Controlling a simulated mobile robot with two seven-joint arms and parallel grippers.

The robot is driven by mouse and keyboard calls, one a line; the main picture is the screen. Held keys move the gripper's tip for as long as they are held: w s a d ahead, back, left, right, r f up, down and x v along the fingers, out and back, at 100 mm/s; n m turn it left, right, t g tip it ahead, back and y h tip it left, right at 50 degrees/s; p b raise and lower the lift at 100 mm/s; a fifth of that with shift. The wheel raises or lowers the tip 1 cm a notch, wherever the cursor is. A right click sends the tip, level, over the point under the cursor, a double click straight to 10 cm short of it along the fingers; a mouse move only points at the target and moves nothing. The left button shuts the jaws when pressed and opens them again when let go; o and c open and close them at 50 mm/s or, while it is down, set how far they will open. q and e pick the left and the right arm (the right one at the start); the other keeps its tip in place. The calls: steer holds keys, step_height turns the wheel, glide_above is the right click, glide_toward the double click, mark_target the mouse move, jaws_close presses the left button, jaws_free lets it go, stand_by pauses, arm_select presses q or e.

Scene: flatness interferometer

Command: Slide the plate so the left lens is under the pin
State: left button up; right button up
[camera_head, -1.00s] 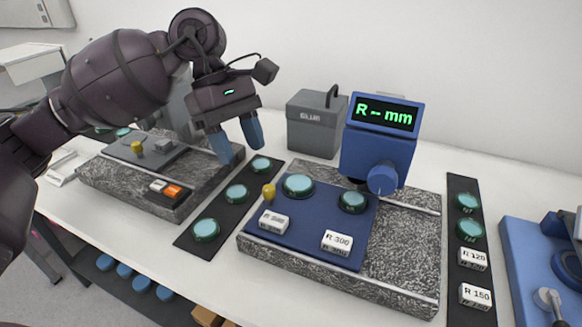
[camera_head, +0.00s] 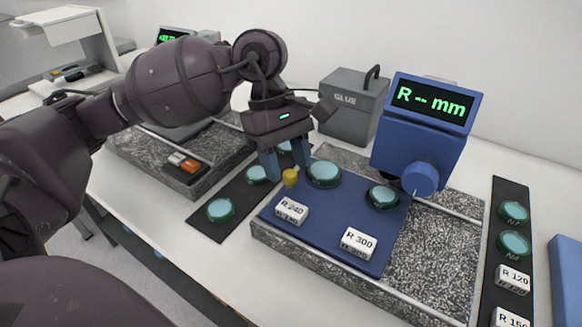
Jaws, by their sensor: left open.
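The blue plate (camera_head: 325,228) lies on the speckled granite base and carries two teal lenses and two white blocks. The left lens (camera_head: 324,173) is at the plate's back left; the right lens (camera_head: 383,196) is near the blue gauge head. My right gripper is out of view.
The granite base (camera_head: 445,235) has bare room right of the plate, with metal rails. A dark mat (camera_head: 207,227) with teal lenses lies left. A grey GLUE box (camera_head: 352,108) stands behind. Another dark mat (camera_head: 508,190) with lenses and R blocks lies right.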

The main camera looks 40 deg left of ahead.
arm_select(q)
steer(key=shift+s+d+f, duration=0.1)
steer(key=shift+d+f, duration=0.2)
steer(key=shift+f, duration=0.3)
steer(key=shift+c, duration=0.2)
jaws_close()
